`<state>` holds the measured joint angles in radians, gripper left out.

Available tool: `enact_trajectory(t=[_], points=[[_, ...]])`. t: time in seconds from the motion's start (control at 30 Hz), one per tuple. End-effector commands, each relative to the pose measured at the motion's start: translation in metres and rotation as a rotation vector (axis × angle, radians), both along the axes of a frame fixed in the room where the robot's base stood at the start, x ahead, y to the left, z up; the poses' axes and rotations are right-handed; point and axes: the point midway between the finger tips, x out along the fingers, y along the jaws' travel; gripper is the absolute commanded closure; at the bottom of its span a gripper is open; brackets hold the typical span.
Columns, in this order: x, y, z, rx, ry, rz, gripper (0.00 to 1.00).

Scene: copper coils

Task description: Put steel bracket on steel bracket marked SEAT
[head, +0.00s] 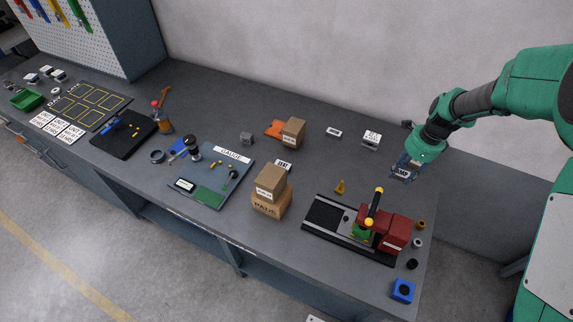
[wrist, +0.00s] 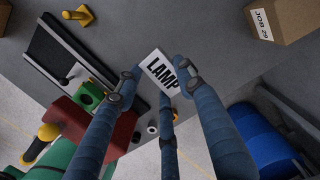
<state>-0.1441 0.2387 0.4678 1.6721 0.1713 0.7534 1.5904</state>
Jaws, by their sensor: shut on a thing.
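My gripper (head: 404,172) is above the right part of the bench, near the back. The fingers hide part of the piece. A grey metal piece with a white label (head: 371,138) stands on the bench behind and left of my gripper. Its lettering is too small to read, so I cannot tell whether it is the one marked SEAT.
A red vise (head: 385,232) with a yellow-ended handle stands on a black base in front. A yellow piece (head: 340,187) is left of my gripper. Smaller labelled pieces (head: 334,132) (head: 283,167) and stacked cardboard boxes (head: 271,202) stand further left. The bench around the grey piece is fairly clear.

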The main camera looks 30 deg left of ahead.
Motion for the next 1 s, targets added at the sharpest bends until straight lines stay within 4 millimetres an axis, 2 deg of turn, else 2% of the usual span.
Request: enact_trajectory(t=[0.03, 0.2, 0.47, 0.77, 1.0], points=[[0.002, 0.017, 0.001, 0.000, -0.001, 0.006, 0.88], [0.006, 0.074, 0.005, -0.002, -0.001, 0.009, 0.88], [0.003, 0.165, 0.010, -0.002, -0.002, 0.008, 0.88], [-0.018, 0.272, 0.015, -0.001, -0.002, 0.007, 0.88], [-0.045, 0.353, 0.020, 0.002, -0.004, 0.006, 0.88]])
